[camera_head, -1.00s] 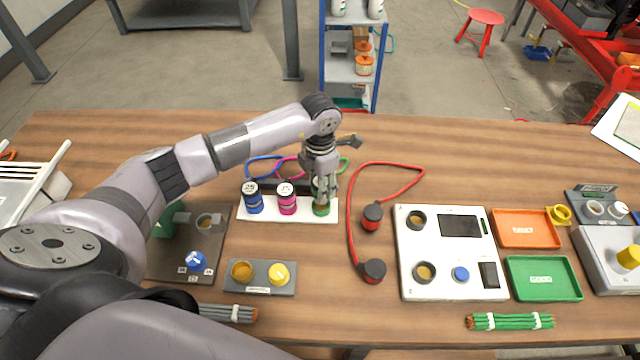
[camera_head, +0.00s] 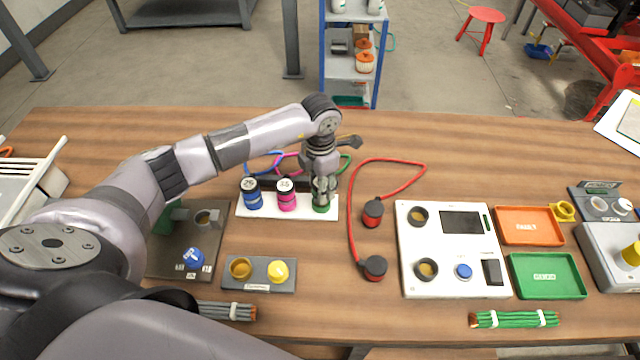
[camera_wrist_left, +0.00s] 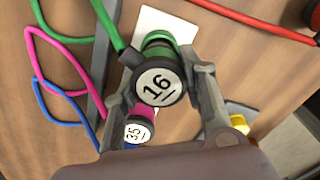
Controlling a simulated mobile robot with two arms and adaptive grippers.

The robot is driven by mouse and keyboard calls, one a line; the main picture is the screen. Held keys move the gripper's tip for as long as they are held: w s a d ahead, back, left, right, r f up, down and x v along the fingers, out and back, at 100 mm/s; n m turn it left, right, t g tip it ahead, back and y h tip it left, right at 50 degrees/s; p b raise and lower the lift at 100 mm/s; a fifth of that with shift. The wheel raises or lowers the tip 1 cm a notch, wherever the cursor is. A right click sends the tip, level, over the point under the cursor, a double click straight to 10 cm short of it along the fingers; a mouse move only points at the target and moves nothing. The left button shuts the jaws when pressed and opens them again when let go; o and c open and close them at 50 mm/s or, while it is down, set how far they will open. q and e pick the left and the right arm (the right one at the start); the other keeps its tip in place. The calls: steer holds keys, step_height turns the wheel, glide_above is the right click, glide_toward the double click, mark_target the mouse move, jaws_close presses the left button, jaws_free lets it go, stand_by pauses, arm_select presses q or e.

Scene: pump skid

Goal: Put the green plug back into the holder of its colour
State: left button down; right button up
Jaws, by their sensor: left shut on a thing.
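The green plug (camera_head: 321,207) is at the right end of a white holder strip (camera_head: 290,212), upright beside the pink and blue plugs. My left gripper (camera_head: 321,195) points down from above and is shut on it. In the left wrist view the green plug (camera_wrist_left: 158,82) shows its round cap marked 16 between the two fingers, with a green cable running off to the upper left. Its green lower part is over the white strip. Its base is partly hidden, and I cannot tell how deep it sits. My right gripper is not in view.
A blue plug (camera_head: 252,196) marked 25 and a pink plug (camera_head: 286,195) marked 35 stand close to the left. A red cable (camera_head: 352,225) with red-and-black plugs lies to the right, beside a white panel (camera_head: 409,250). A grey box with yellow caps (camera_head: 259,284) is in front.

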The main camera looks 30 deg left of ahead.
arm_select(q)
steer(key=shift+f+b, duration=0.75)
steer(key=shift+f, duration=0.15)
steer(key=c, duration=0.9)
jaws_free()
steer(key=shift+r, duration=0.1)
steer(key=shift+r, duration=0.2)
step_height(320, 180, up, 12)
steer(key=shift+f, duration=0.2)
